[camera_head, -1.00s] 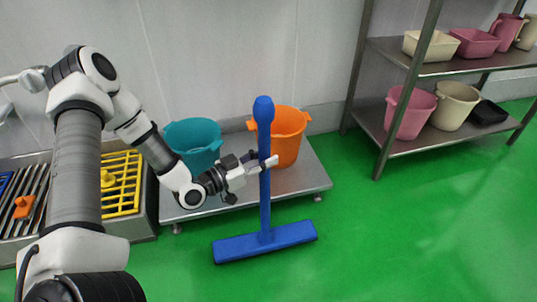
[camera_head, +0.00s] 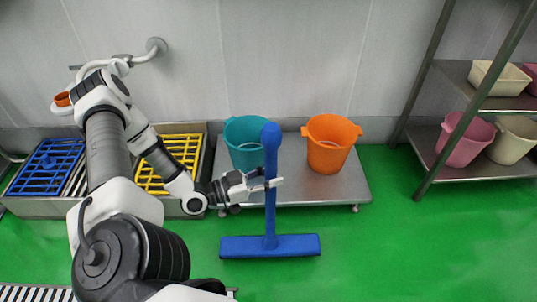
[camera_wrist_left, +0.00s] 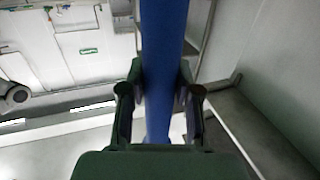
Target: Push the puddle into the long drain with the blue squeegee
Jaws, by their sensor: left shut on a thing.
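The blue squeegee (camera_head: 270,245) stands upright on the green floor, its wide head low and its handle pointing up. My left gripper (camera_head: 268,184) is shut on the squeegee's handle, a little below its top. In the left wrist view the blue handle (camera_wrist_left: 160,60) runs between the two fingers of my left gripper (camera_wrist_left: 160,105). A long slatted drain (camera_head: 35,293) shows at the bottom left, partly hidden by my left arm. I cannot make out the puddle on the floor. My right gripper is not in view.
A low steel platform (camera_head: 350,190) with a teal bucket (camera_head: 245,140) and an orange bucket (camera_head: 328,145) stands behind the squeegee. A steel basin with blue (camera_head: 48,165) and yellow (camera_head: 170,160) grates is at the left. A shelf rack (camera_head: 445,165) is at the right. The right floor is clear.

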